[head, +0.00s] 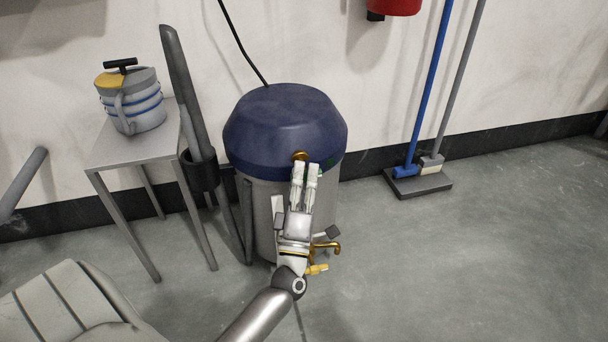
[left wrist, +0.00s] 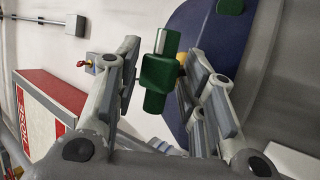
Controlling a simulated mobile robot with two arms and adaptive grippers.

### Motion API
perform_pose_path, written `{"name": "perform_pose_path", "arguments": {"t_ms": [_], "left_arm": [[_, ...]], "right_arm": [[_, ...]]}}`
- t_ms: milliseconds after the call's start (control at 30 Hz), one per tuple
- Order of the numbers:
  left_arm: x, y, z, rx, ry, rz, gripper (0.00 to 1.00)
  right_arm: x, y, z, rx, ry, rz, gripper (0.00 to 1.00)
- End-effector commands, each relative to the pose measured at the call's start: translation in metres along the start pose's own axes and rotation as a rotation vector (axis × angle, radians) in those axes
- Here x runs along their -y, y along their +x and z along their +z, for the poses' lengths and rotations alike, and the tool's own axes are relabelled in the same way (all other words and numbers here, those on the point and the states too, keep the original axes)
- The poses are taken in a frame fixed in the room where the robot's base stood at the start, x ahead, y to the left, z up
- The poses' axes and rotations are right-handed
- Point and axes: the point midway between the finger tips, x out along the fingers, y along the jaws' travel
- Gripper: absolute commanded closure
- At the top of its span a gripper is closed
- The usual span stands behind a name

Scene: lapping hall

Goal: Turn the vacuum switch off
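The vacuum stands on the floor against the wall, with a dark blue lid (head: 285,120) and a grey drum (head: 264,225). My left gripper (head: 305,168) is in front of it, fingertips at the lid's lower front rim. In the head view my fingers hide most of the switch; a brass-coloured round part (head: 300,156) shows just above them. In the left wrist view a green switch handle (left wrist: 160,72) sits between the two fingers of my left gripper (left wrist: 160,80), which are apart on either side of it. I cannot tell whether they touch it. My right gripper is in neither view.
A small grey table (head: 135,150) with a striped canister (head: 133,100) stands left of the vacuum. A dark hose tube (head: 184,90) rises between them. A broom tray (head: 418,184) lies right. Floor to the right is clear. A red box (left wrist: 62,95) shows in the left wrist view.

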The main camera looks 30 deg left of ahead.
Motion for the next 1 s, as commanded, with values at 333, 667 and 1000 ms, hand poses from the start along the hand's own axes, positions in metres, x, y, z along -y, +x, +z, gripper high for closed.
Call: {"name": "perform_pose_path", "arguments": {"t_ms": [333,667,1000], "left_arm": [[0.001,-0.07,0.0,0.002,0.0,-0.006,0.62],[0.0,-0.112,0.0,0.0,-0.001,-0.002,0.62],[0.0,-0.115,0.0,0.0,-0.001,-0.001,0.62]], "right_arm": [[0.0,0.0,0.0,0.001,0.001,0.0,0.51],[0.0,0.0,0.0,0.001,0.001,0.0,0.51],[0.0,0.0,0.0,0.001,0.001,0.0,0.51]]}}
